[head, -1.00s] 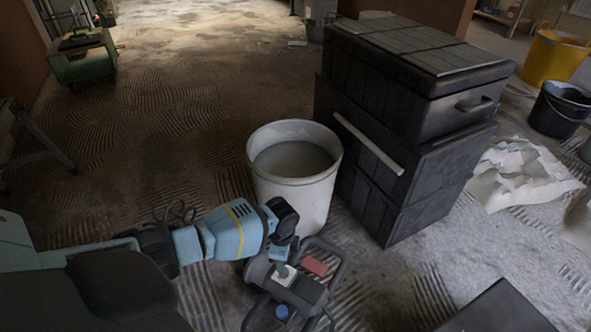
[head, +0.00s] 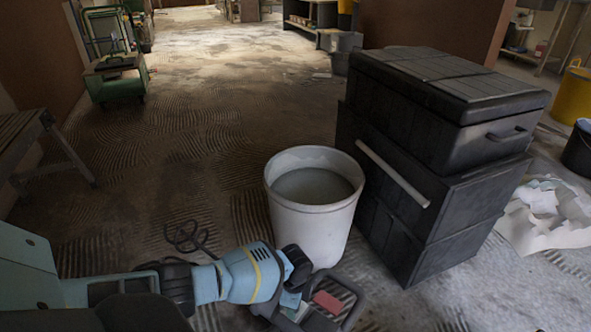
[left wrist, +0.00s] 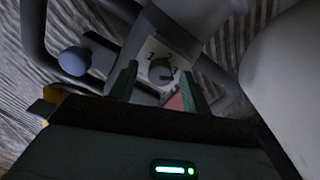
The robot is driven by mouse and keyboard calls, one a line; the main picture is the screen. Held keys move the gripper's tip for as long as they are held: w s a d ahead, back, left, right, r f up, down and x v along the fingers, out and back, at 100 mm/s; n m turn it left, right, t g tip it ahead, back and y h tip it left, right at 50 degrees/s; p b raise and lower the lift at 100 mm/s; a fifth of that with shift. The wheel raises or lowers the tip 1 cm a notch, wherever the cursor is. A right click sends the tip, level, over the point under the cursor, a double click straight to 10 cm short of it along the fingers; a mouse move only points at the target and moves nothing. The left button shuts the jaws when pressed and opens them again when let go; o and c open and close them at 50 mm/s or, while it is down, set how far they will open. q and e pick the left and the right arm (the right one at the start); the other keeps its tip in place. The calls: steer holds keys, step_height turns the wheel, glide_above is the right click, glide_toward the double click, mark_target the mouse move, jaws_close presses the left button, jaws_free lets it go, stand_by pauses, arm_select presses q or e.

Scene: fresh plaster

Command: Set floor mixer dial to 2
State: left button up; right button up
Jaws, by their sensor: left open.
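The floor mixer (head: 350,308) stands at the bottom of the head view, partly cut off and partly behind my left arm. It has a dark tube frame and a red part (head: 328,302). In the left wrist view its dial (left wrist: 162,72) is a small dark round knob on a pale plate (left wrist: 158,50). A "1" shows to the dial's upper left; another mark at its right is unclear. My left gripper (left wrist: 158,76) is open, with its green fingers on either side of the dial. I cannot tell whether they touch it. My right gripper is not in view.
A white bucket (head: 325,222) of grey material stands just behind the mixer. Stacked black toolboxes (head: 440,165) stand to its right, with crumpled paper (head: 545,215) beyond. A blue knob (left wrist: 74,60) on the mixer is left of the dial. The floor on the left is open.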

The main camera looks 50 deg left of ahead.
arm_select(q)
steer(key=c, duration=0.7)
steer(key=shift+c, duration=1.4)
